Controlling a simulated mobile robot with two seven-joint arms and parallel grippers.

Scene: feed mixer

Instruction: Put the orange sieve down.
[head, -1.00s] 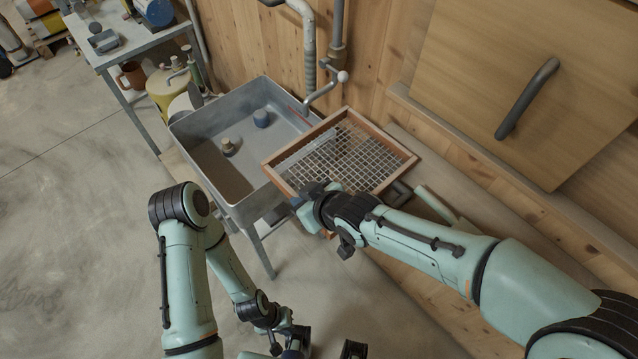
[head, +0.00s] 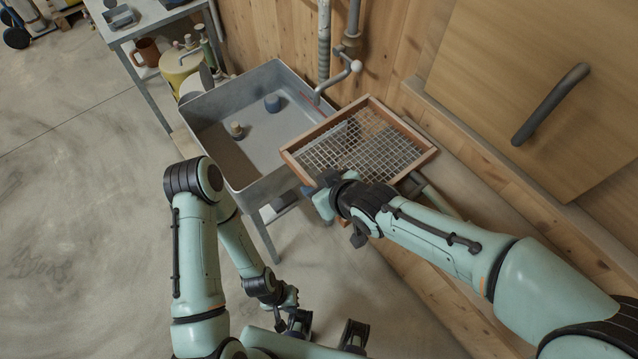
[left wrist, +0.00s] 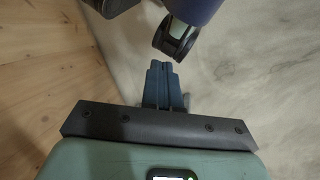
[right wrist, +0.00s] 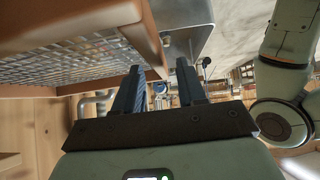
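The orange sieve (head: 405,123) has an orange-brown wooden frame and a wire mesh. In the head view it lies across the right end of the grey sink (head: 205,133), overlapping its rim; what bears it underneath is hidden. My right gripper (head: 327,190) is at the sieve's near left corner.
A yellow container (head: 183,75) and brown mug (head: 147,52) stand left.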

